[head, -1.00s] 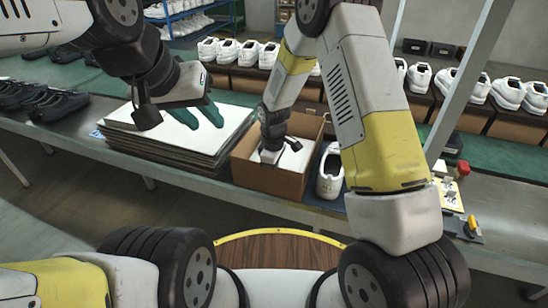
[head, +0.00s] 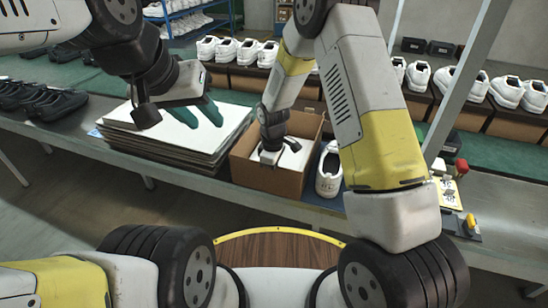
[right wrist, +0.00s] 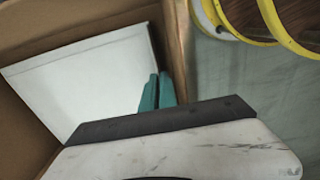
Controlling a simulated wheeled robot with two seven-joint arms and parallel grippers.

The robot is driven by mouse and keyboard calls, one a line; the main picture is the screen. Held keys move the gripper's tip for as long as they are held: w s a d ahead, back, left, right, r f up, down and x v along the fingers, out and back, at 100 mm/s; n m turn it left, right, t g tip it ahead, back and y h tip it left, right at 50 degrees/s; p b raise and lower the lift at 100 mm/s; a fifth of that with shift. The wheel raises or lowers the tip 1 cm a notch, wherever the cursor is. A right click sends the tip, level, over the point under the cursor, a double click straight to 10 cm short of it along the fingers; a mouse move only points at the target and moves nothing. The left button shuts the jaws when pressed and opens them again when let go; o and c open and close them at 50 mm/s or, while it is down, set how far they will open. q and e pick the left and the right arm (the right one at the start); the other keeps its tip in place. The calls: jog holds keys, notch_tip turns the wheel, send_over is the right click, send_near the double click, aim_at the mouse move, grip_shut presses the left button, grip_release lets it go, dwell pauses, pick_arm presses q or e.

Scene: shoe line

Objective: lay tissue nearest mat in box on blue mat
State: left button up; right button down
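The open brown box (head: 268,180) stands on the blue mat (head: 312,190) on the bench. A white tissue sheet (right wrist: 85,85) is inside the box, partly hidden by my gripper. My right gripper (right wrist: 158,92) reaches down into the box, its teal fingers together at the tissue's right edge, seemingly closed on it. In the head view its fingertips are hidden by the box wall and wrist. A stack of white sheets (head: 160,132) lies left of the box. My left gripper (head: 200,114) hangs open and empty above the stack, its teal fingers apart.
A white shoe (head: 329,172) stands just right of the box on the mat. Black shoes (head: 45,102) lie at the left. White shoes and brown boxes line the back. A control panel with a red button (head: 462,166) is at the right.

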jog(key=shift+f, duration=0.35)
jog(key=c, duration=1.6)
grip_release()
notch_tip(320, 180, up, 8)
jog(key=shift+r, duration=0.1)
jog(key=s+d+r+m+t, duration=0.1)
jog(key=s+d+r+m, duration=0.15)
jog(key=r, duration=0.35)
jog(key=s+d+r+m+t+y, duration=0.1)
jog(key=s+d+r+m, duration=0.1)
jog(key=d+r, duration=0.35)
jog(key=s+d+r+m+t, duration=0.1)
jog(key=s+d+r+m, duration=0.1)
jog(key=r, duration=0.6)
jog(key=s+d+r+m+t, duration=0.1)
jog(key=s+d+r+m, duration=0.1)
jog(key=s, duration=0.3)
jog(key=s+d+r+m+t, duration=0.1)
jog(key=s+d+r+m, duration=0.1)
jog(key=s, duration=0.3)
jog(key=s+d+r+m+t+y, duration=0.1)
jog(key=s+d+r+m, duration=0.1)
jog(key=s+r+m, duration=0.1)
jog(key=shift+s+r, duration=0.8)
jog(key=shift+s, duration=0.1)
